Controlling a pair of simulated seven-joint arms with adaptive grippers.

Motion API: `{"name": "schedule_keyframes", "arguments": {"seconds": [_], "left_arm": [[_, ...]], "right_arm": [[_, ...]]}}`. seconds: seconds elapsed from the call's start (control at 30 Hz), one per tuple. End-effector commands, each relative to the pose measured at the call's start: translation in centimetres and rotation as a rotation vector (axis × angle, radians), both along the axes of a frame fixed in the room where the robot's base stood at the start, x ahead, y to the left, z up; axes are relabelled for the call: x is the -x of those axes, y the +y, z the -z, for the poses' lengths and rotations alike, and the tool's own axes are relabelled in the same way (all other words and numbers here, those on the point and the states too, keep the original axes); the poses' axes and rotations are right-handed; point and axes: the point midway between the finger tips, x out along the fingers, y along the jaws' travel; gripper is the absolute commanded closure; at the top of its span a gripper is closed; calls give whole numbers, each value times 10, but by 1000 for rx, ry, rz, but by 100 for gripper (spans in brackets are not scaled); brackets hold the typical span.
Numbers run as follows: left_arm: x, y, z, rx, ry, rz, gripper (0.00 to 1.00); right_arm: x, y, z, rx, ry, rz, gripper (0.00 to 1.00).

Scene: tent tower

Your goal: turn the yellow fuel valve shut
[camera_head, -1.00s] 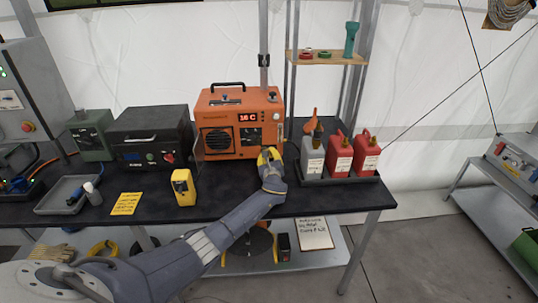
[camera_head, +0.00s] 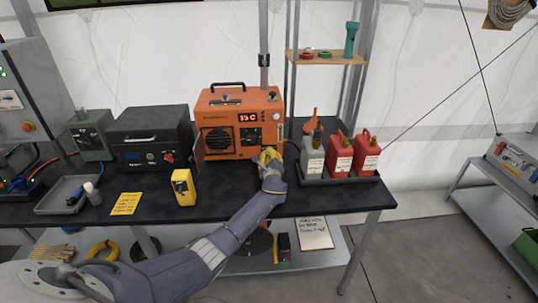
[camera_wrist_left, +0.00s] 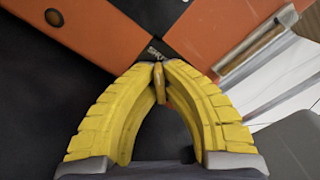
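The orange heater (camera_head: 215,108) stands at the back of the black table, and its red display reads about 15 C. My left gripper (camera_head: 268,152) is at the lower right of its front. In the left wrist view the yellow fingertips (camera_wrist_left: 159,66) come together around a small yellow lever (camera_wrist_left: 159,82), the fuel valve, and look closed on it. A dark label reading "SHUT" (camera_wrist_left: 156,50) lies just beyond the fingertips. The lever lies nearly in line with the fingers' pointing direction in that view. In the head view the valve is hidden by the gripper. My right gripper is not in view.
A grey can (camera_head: 312,160) and two red cans (camera_head: 338,157) stand in a dark tray right of the gripper. A yellow device (camera_head: 183,188) and a yellow note (camera_head: 126,204) are to the left. The black tabletop's front is mostly clear.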

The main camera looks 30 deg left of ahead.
Motion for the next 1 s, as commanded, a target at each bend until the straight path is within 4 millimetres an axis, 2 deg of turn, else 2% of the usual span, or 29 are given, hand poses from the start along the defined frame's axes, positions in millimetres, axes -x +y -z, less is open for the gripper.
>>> {"name": "schedule_keyframes", "arguments": {"seconds": [0.27,0.3,0.5,0.8,1.0], "left_arm": [[0,1,-1,1,-2,-1,100],[0,1,-1,0,-1,-1,90],[0,0,-1,0,-1,-1,69],[2,-1,0,1,-1,0,69],[16,-11,1,3,0,1,69]], "right_arm": [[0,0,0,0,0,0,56],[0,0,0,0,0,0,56],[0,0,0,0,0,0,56],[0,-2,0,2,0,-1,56],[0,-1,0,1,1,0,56]]}}
